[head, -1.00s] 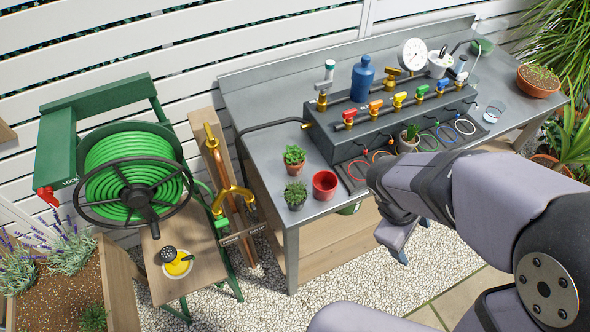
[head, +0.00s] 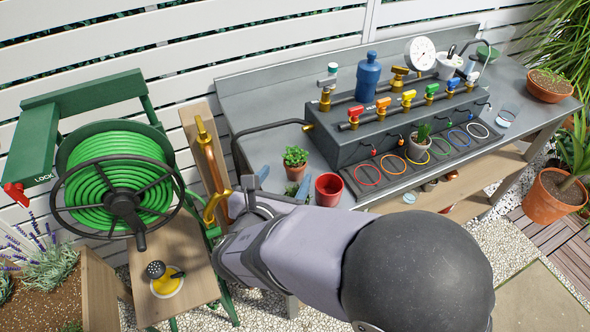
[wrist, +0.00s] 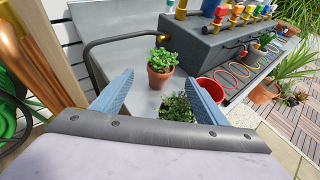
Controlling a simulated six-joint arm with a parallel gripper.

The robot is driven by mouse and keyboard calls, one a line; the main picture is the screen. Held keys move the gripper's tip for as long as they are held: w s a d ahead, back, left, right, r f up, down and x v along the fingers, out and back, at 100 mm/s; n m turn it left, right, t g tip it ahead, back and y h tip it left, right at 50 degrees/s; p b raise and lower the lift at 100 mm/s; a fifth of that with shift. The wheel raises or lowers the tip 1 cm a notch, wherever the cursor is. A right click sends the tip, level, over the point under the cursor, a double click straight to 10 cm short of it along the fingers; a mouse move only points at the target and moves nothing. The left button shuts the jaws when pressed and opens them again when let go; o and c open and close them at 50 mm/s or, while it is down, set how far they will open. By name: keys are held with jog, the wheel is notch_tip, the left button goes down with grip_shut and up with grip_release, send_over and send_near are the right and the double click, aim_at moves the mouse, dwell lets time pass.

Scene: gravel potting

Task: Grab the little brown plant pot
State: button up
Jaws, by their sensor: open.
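The little brown plant pot (head: 296,172) is terracotta with a leafy green plant, upright near the left end of the grey bench. It also shows in the wrist view (wrist: 160,79), straight ahead between the blue fingertips but apparently beyond them. My gripper (head: 283,178) is open and empty at the bench's front left, in front of the pot; its fingers also show in the wrist view (wrist: 159,83). A second, darker plant (wrist: 178,107) sits closer to me between the fingers, near the right one. Its pot is mostly hidden, and my arm covers it in the head view.
A red pot (head: 329,190) stands close to the right of my right finger. A dark bent pipe (head: 270,127) runs behind and left of the brown pot to the valve box (head: 400,130). The green hose reel (head: 120,180) stands at the left.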

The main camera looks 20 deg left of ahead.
aim_at(294, 162)
jog(key=shift+p+x, duration=0.55)
jog(key=shift+x, duration=3.15)
jog(key=shift+r, duration=0.1)
jog(key=c, duration=1.2)
